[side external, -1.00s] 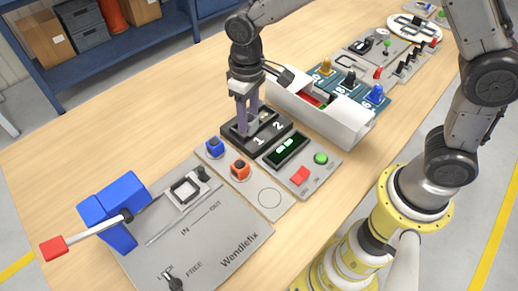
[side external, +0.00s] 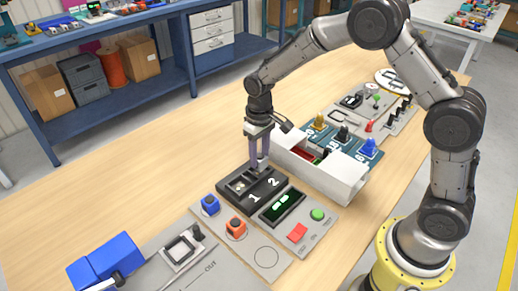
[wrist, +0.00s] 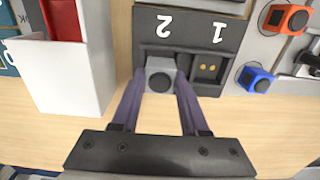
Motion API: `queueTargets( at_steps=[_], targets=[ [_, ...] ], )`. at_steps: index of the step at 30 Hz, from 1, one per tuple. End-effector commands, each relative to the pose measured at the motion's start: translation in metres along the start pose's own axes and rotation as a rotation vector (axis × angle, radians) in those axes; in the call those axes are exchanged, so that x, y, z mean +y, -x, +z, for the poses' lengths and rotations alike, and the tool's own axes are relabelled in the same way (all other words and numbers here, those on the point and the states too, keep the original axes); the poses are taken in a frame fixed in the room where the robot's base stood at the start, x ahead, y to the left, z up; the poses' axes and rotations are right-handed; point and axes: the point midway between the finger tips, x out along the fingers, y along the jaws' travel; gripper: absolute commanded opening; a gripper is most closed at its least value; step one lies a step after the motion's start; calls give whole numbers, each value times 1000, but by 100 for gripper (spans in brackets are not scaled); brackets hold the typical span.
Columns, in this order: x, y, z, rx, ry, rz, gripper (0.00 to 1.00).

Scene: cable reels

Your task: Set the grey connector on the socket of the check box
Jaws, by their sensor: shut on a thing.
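The grey connector (wrist: 160,68), a small block with a dark round end, is between the fingertips of my gripper (wrist: 158,85) in the wrist view. It is at the recess beside the number 2 on the dark check box (wrist: 190,28). Whether it is fully down in that recess I cannot tell. The recess beside the number 1 is empty and shows gold contacts (wrist: 207,68). In the side view my gripper (side external: 259,166) points down at the far edge of the check box (side external: 266,197), and its fingers hide the connector.
A white open bin (side external: 325,172) with a red compartment stands close to the right of my gripper. A blue connector (side external: 210,204) and an orange connector (side external: 236,228) sit in front. A panel with a green display (side external: 282,206) adjoins the box. Table behind is clear.

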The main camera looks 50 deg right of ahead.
Motion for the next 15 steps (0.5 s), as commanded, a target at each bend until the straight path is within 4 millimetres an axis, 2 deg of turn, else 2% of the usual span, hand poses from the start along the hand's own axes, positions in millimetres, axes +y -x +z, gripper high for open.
queueTargets(
  at_steps=[15],
  targets=[
    [0,-6,0,1,0,0,0]
  ],
)
